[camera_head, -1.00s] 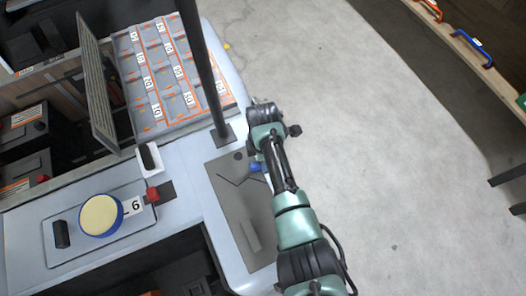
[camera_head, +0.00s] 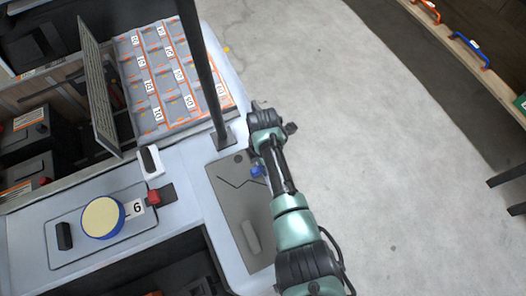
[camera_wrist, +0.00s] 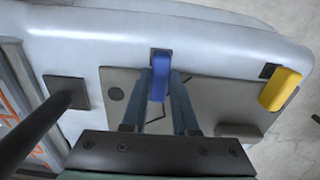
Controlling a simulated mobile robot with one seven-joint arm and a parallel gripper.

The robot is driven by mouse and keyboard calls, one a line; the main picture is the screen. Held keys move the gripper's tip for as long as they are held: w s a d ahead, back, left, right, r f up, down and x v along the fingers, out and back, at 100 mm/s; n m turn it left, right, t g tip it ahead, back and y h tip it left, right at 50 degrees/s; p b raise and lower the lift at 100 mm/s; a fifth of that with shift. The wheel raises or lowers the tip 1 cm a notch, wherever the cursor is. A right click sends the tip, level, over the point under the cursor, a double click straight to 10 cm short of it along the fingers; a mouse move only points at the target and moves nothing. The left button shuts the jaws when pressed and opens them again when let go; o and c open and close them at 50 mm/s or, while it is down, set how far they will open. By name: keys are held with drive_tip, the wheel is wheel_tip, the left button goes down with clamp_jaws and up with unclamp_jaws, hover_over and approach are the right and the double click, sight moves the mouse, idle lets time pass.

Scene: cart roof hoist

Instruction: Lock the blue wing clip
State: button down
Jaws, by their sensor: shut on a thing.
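The blue wing clip (camera_wrist: 160,77) stands up at the edge of a grey plate (camera_wrist: 215,95) on the pale cart surface, in the upper middle of the wrist view. My gripper (camera_wrist: 161,88) has one finger on each side of the clip and is shut on it. In the head view a small part of the blue clip (camera_head: 257,171) shows beside my wrist, which hides the fingertips. The clip's lower part is hidden, and I cannot tell whether it is locked.
A yellow clip (camera_wrist: 280,89) stands at the right of the plate. A black post (camera_head: 205,80) rises from the cart left of my arm. A round blue-rimmed knob (camera_head: 103,217), a red clip (camera_head: 153,197) and a grey numbered panel (camera_head: 170,75) are farther left. Open floor lies right.

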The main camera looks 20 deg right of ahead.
drive_tip(key=c, duration=0.7)
unclamp_jaws()
drive_tip(key=shift+r, duration=0.1)
wheel_tip(320, 180, up, 13)
drive_tip(key=p, duration=0.2)
drive_tip(key=shift+p, duration=0.35)
